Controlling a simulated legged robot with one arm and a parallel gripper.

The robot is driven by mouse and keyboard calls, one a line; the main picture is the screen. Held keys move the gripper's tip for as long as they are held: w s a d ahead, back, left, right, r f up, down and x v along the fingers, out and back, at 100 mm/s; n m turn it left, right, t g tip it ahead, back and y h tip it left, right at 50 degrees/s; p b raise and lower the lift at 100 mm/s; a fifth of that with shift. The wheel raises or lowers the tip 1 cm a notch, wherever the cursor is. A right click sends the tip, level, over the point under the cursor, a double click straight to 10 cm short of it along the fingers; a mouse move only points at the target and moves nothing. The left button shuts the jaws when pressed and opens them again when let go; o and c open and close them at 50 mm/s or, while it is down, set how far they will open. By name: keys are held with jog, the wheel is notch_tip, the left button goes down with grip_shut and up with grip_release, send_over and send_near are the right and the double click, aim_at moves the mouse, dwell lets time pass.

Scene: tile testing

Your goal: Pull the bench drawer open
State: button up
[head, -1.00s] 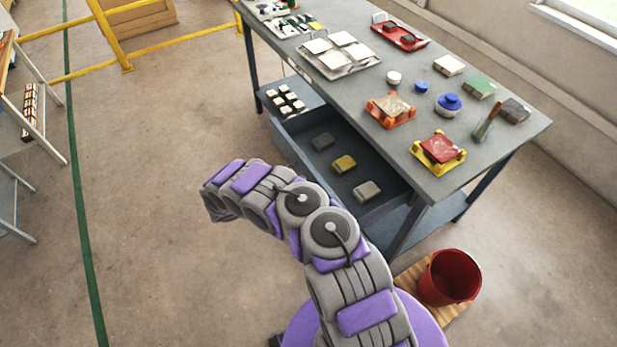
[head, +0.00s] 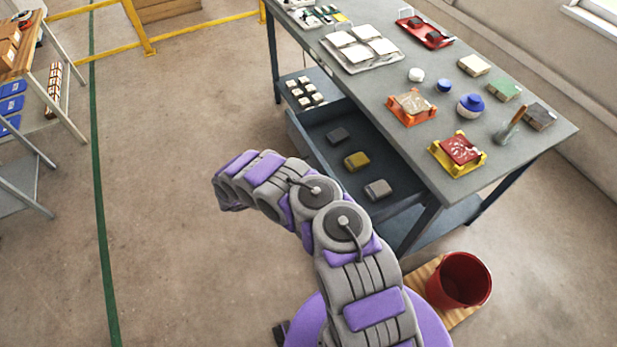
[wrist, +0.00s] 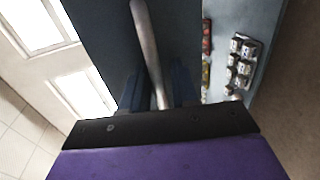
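The bench drawer (head: 302,141) stands pulled well out from under the grey bench top (head: 470,120). Its open inside shows a grey, a yellow and another grey block. In the wrist view the metal drawer handle (wrist: 147,40) runs down between the two dark fingers of my gripper (wrist: 159,92). The fingers sit close on both sides of the handle, in front of the dark drawer front. In the head view my bent arm hides the handle and the fingers.
A red bucket (head: 462,281) stands on a wooden board near the bench's front leg. Tiles, trays and orange and yellow stands cover the bench top. The floor (head: 170,130) left of the drawer is clear, up to the shelving (head: 25,175).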

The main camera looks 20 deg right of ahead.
jog(key=p+v, duration=0.2)
jog(key=v, duration=1.5)
jog(key=shift+a, duration=0.2)
jog(key=shift+d, duration=0.1)
